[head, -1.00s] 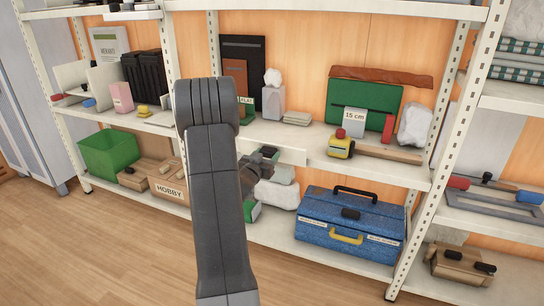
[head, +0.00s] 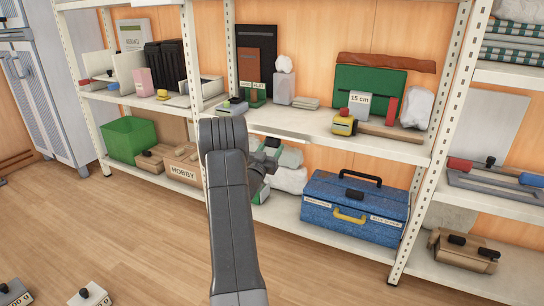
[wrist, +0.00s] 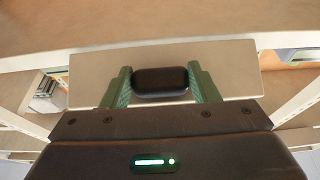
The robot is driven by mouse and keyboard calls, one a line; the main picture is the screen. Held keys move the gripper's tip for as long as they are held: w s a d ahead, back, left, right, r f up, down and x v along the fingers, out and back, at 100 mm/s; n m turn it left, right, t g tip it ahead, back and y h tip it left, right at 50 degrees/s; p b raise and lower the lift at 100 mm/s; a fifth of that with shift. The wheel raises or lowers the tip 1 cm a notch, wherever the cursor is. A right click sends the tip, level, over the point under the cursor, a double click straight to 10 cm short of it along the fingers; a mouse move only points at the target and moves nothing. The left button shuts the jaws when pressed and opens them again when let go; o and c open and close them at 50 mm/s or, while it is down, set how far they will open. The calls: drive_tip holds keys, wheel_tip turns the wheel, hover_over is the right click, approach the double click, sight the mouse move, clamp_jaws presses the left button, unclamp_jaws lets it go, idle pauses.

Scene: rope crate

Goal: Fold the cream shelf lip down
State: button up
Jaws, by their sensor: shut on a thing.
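The cream shelf lip (wrist: 230,72) is a flat pale panel that fills the middle of the wrist view, just below the long shelf edge. A black rounded handle (wrist: 160,83) sits on its face. My gripper (wrist: 160,74) is shut on this handle, with a green finger pad at each side. In the head view my gripper (head: 264,165) is below the front of the middle shelf (head: 350,143), partly behind my arm. The lip is hard to make out there, and its exact tilt cannot be told.
A blue toolbox (head: 356,205) stands on the bottom shelf to the right. A green bin (head: 128,138) and a HOBBY box (head: 183,172) stand to the left. A yellow tape measure (head: 343,124) is near the middle shelf's front edge. The wooden floor in front is largely clear.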

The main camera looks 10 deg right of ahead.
drive_tip(key=shift+w+d+f+t+h+b, duration=0.1)
drive_tip(key=shift+w+f+t+h+b, duration=0.15)
drive_tip(key=shift+f+t, duration=0.2)
drive_tip(key=shift+d+f+t+h+b, duration=0.1)
drive_tip(key=shift+f+t+h, duration=0.25)
drive_tip(key=shift+t, duration=0.1)
drive_tip(key=shift+r, duration=0.15)
drive_tip(key=o, duration=1.4)
drive_tip(key=shift+w+d, duration=0.15)
drive_tip(key=p+v, duration=0.3)
drive_tip(key=v, duration=1.1)
